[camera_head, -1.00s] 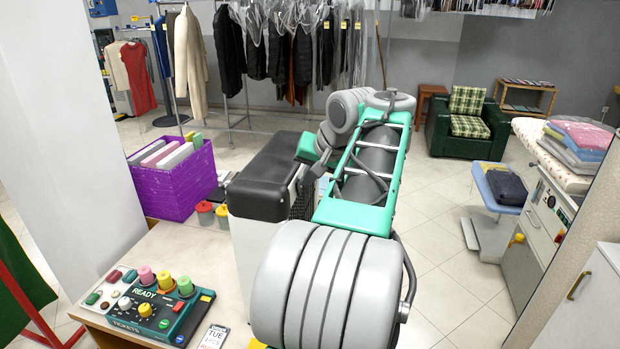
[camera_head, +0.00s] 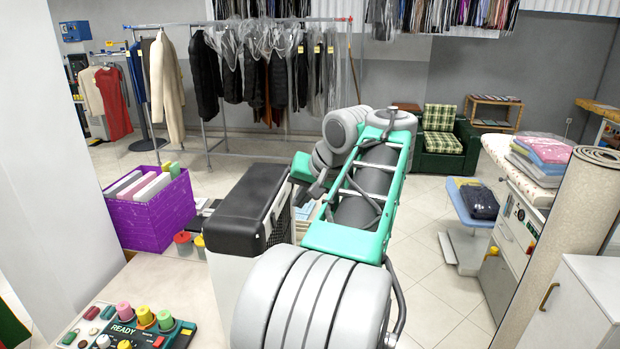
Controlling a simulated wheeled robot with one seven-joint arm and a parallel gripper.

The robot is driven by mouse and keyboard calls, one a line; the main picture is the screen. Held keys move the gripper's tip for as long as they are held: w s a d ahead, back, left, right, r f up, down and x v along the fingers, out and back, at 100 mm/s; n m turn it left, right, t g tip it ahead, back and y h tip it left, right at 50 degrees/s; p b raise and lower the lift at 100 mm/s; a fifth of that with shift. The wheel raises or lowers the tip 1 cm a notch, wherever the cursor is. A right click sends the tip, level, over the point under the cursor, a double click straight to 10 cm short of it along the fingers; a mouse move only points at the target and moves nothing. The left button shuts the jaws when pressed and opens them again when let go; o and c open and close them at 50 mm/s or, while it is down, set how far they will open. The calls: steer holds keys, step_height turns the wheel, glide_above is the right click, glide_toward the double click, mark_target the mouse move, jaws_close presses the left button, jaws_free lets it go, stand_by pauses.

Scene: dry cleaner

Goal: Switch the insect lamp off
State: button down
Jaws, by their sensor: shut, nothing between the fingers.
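I cannot make out an insect lamp for certain in the head view. A small blue box (camera_head: 75,31) hangs on the far wall at the upper left, too small to tell what it is. My green and grey arm stretches away through the middle of the picture. My gripper is not visible; the arm's far end is hidden behind its own links.
A counter at lower left bears a button console (camera_head: 125,331). Behind it are a purple crate (camera_head: 150,222) and a black-topped cabinet (camera_head: 245,208). Garments (camera_head: 255,75) hang across the back. An ironing table (camera_head: 510,165) and white cabinet (camera_head: 590,300) stand right. Tiled floor shows between.

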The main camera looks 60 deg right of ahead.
steer(key=v, duration=0.6)
steer(key=shift+w+a+r+p, duration=0.15)
steer(key=shift+w+r+p, duration=0.1)
steer(key=shift+w+p, duration=0.15)
